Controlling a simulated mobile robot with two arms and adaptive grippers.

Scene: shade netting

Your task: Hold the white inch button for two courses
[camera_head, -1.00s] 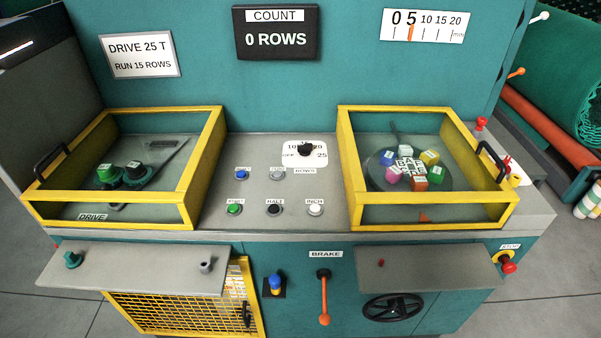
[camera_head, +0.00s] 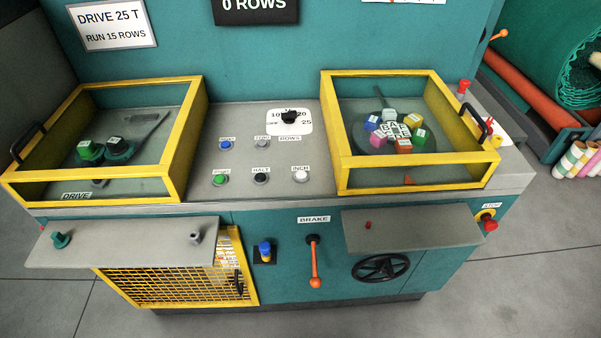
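The white inch button (camera_head: 301,177) sits on the grey control panel (camera_head: 322,197), under a small label reading INCH. It is right of the black halt button (camera_head: 260,178) and the green button (camera_head: 219,180). Nothing covers or touches it. Neither of my grippers is in the head view. The count display (camera_head: 256,8) reads 0 ROWS, its top cut off by the frame.
Yellow-framed guards stand left (camera_head: 180,174) and right (camera_head: 420,171) of the buttons, covering gears and a disc of coloured blocks. A rotary dial (camera_head: 289,118) is above. The brake lever (camera_head: 314,262), blue knob (camera_head: 265,250) and handwheel (camera_head: 381,268) are on the front.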

